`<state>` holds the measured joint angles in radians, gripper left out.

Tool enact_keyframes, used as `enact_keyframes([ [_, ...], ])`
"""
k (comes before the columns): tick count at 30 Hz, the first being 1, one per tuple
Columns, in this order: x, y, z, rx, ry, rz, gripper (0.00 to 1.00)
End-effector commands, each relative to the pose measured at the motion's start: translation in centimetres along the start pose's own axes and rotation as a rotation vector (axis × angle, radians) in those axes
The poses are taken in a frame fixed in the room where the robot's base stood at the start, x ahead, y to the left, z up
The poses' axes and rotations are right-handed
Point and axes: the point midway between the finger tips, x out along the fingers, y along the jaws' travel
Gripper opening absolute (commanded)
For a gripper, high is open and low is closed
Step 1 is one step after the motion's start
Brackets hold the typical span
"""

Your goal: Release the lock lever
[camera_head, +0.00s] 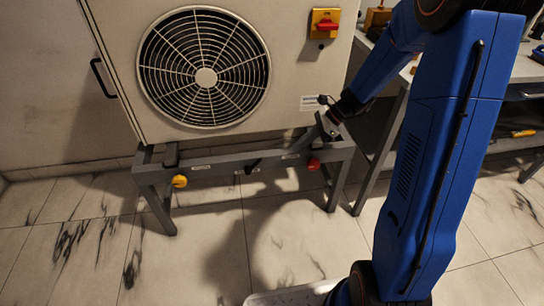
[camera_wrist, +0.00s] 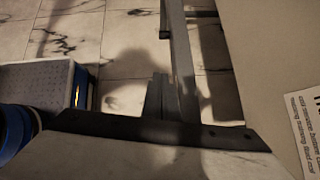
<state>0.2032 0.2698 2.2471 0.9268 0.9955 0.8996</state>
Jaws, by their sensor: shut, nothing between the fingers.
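A small black lever-like part (camera_head: 253,166) sticks out at an angle from the front rail of the grey stand, about midway between a yellow knob (camera_head: 179,181) and a red knob (camera_head: 313,163). It looks like the lock lever, but it is too small to be sure. My gripper (camera_head: 324,125) is at the stand's right end, under the cabinet's lower right corner, right of and apart from that part. In the wrist view my gripper (camera_wrist: 160,92) shows closed fingers with nothing between them. The lever cannot be made out there.
The grey stand (camera_head: 225,164) carries a beige cabinet (camera_head: 115,30) with a round fan grille (camera_head: 205,67) and a red-and-yellow switch (camera_head: 325,23). A workbench (camera_head: 500,70) stands at the right.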

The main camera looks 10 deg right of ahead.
Motion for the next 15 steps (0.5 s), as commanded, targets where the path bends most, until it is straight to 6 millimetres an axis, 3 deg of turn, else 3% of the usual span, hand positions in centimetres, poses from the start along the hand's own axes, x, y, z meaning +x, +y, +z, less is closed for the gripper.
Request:
enact_keyframes([
  [7,1.4,0.1,0.0,0.0,0.0,0.004,0.0],
  [15,6.0,0.1,0.0,0.0,0.001,0.004,0.0],
])
